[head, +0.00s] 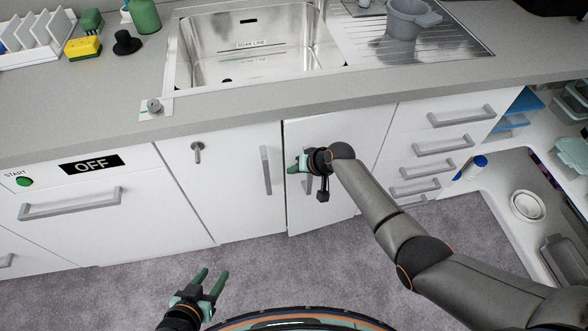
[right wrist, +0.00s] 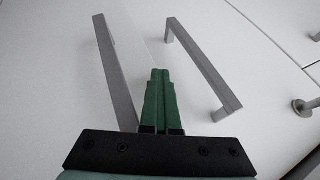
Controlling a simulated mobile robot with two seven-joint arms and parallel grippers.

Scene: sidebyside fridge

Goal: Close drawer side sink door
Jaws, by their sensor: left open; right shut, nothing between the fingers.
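The drawer-side sink door (head: 345,125) is the white door beside the drawer stack. It stands slightly ajar, its left edge a little proud of the neighbouring door (head: 225,185). Its grey handle (head: 307,184) is partly hidden behind my right gripper (head: 294,167); the handle also shows at the left in the right wrist view (right wrist: 116,75). My right gripper (right wrist: 160,75) is shut and empty, near the door's free edge between the two door handles; I cannot tell whether it touches the door. My left gripper (head: 214,281) is open and empty, low over the floor.
The neighbouring door's handle (head: 266,170) is close to my right gripper. The counter (head: 120,95) with the sink (head: 255,50) lies above. Drawers (head: 430,150) and open shelves (head: 515,170) are at the right. The carpet (head: 150,290) before the cabinets is clear.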

